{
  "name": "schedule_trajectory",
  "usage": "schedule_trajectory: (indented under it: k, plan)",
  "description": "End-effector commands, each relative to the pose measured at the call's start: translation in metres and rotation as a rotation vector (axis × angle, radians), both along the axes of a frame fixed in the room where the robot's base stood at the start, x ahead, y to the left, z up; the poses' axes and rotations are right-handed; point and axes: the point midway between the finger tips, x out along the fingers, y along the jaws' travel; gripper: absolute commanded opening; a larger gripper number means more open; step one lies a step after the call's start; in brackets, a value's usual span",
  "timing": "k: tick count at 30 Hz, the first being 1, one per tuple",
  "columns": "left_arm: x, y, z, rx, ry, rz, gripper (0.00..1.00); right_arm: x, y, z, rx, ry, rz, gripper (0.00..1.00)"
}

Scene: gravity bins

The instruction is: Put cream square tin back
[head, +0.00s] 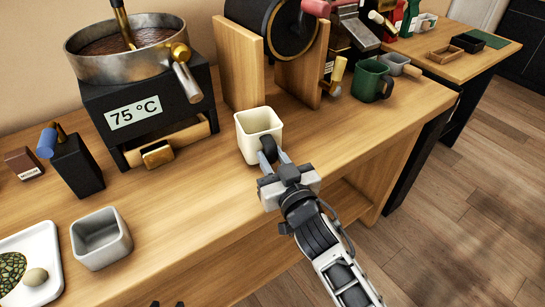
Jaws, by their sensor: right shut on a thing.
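The cream square tin (257,143) is upright and open-topped, at the middle of the wooden counter, in front of a wooden stand. My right gripper (275,158) is shut on its near right wall, one dark finger showing at the tin's corner. I cannot tell whether the tin's base touches the counter. Only two dark fingertips of my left gripper (167,304) show at the bottom edge, with a gap between them; nothing shows in the gap. A grey square tin (100,238) stands at the lower left.
A roaster pan on a black box reading 75 °C (140,110) stands left of the cream tin. The wooden stand (240,62) holds a black drum. A green mug (370,80) is at right. A white tray (50,238) lies lower left. Counter space right of the cream tin is clear.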

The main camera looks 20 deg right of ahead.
Motion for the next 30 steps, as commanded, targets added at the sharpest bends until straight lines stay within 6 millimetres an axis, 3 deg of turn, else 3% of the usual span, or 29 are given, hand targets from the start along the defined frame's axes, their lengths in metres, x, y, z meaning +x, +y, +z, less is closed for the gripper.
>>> schedule_trajectory:
  k: [28, 29, 30]
  plan:
    - [0.002, 0.0, -0.009, 0.0, -0.005, -0.001, 0.36, 0.0, 0.0, -0.011, 0.001, -0.002, 0.0, 0.0]
    - [0.002, 0.0, -0.009, 0.0, -0.004, 0.0, 0.36, 0.0, 0.0, -0.01, 0.001, -0.002, 0.0, 0.33]
    - [0.003, -0.001, -0.008, 0.0, -0.005, 0.0, 0.36, 0.0, 0.0, -0.01, 0.001, -0.001, 0.0, 0.44]
